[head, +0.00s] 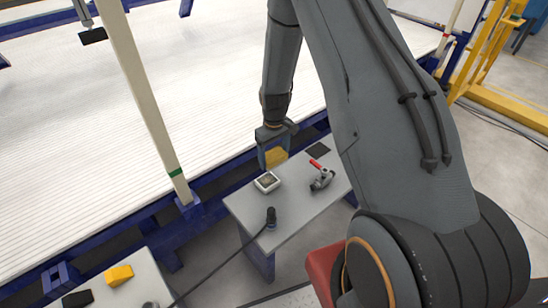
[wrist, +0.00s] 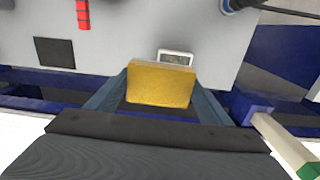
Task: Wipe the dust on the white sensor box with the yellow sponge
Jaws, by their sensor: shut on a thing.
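The yellow sponge (head: 276,156) is held in my gripper (head: 272,152) just above the grey table, in the head view. In the wrist view the yellow sponge (wrist: 160,84) sits between the two fingers of my gripper (wrist: 158,95), which are shut on it. The white sensor box (head: 267,182) lies on the table just in front of and below the sponge, with a darker top face. In the wrist view the white sensor box (wrist: 175,57) shows just beyond the sponge, partly hidden by it. A gap seems to lie between sponge and box; contact cannot be told.
The grey table (head: 300,212) also carries a red-handled clamp (head: 321,177), a dark square pad (head: 317,150) and a black cabled tool (head: 271,217). Another table at lower left holds a yellow block (head: 119,275) and a black block (head: 77,299). A pale post (head: 148,100) stands left.

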